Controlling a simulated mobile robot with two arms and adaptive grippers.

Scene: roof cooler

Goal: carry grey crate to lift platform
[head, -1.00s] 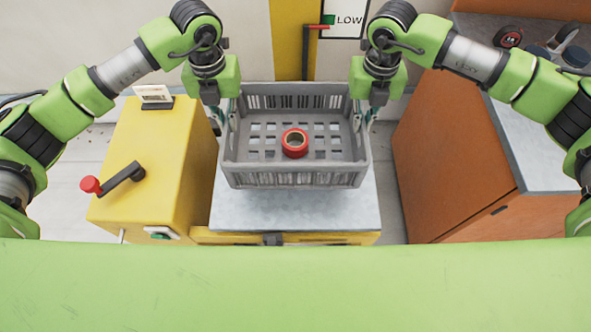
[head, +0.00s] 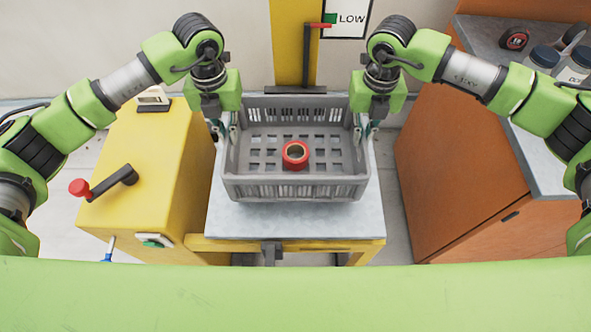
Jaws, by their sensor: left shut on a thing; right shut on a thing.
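The grey crate (head: 296,188) is an open slatted box. It holds a red roll (head: 295,155) on its floor. The crate is level over the grey top of the lift platform (head: 228,222), which has a yellow frame. I cannot tell whether the crate's underside touches the platform. My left gripper (head: 222,128) is shut on the crate's left side wall. My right gripper (head: 366,130) is shut on its right side wall. The fingertips are partly hidden by the wrists and the crate rim.
A yellow cabinet (head: 160,180) with a red-knobbed crank (head: 105,185) stands close on the left. An orange cabinet (head: 455,170) with a grey top carrying a tape measure (head: 514,39) and jars (head: 545,58) stands on the right.

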